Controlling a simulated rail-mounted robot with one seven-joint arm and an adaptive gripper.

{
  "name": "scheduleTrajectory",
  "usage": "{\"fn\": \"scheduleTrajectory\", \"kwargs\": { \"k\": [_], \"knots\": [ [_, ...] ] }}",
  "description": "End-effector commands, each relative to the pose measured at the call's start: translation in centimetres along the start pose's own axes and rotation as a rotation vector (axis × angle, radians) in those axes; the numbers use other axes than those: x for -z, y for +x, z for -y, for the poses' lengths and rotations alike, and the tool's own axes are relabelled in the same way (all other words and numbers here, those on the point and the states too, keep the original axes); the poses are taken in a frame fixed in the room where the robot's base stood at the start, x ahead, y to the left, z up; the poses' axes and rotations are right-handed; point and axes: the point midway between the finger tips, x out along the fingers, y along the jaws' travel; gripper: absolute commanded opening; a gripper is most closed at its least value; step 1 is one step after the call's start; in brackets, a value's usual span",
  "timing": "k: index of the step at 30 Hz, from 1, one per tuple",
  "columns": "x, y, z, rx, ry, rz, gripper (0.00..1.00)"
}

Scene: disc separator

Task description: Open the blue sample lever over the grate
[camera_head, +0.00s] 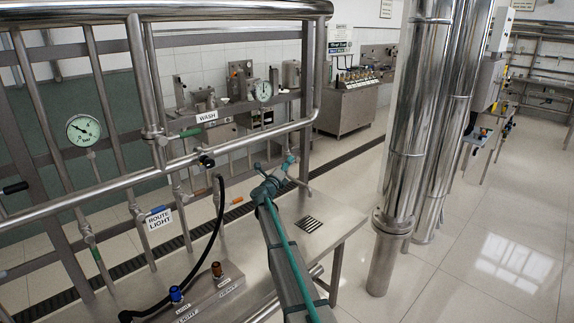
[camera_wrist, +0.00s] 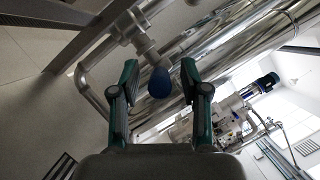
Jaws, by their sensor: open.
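The blue sample lever (camera_wrist: 159,83) shows in the wrist view as a rounded blue end below a metal pipe fitting (camera_wrist: 140,38). My gripper (camera_wrist: 158,68) is open, with one teal finger on each side of the blue end. Gaps show between the blue end and both fingers; I see no contact. In the head view my gripper (camera_head: 289,166) is at the small pipe fitting above the steel table, and the lever cannot be made out clearly there. The grate (camera_head: 309,225) is a dark slotted square in the table top, below and right of my gripper.
The steel table (camera_head: 335,222) is bare around the grate. Thick vertical pipes (camera_head: 410,140) stand to the right. A pipe frame (camera_head: 140,90) with gauges, a WASH label (camera_head: 207,117) and a ROUTE LIGHT label (camera_head: 159,218) fills the left. A black hose (camera_head: 218,215) curves nearby.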

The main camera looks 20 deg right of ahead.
Motion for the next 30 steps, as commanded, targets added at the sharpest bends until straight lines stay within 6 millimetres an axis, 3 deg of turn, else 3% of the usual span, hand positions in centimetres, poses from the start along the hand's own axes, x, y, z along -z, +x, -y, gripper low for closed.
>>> {"fn": "scheduleTrajectory", "kwargs": {
  "k": [3,11,30],
  "knots": [
    [0.0,0.0,0.0,0.0,0.0,0.0,0.42],
    [0.0,0.0,0.0,0.0,0.0,0.0,0.0],
    [-0.9,-1.1,-1.1,0.019,-0.007,0.032,0.0]
  ]
}}
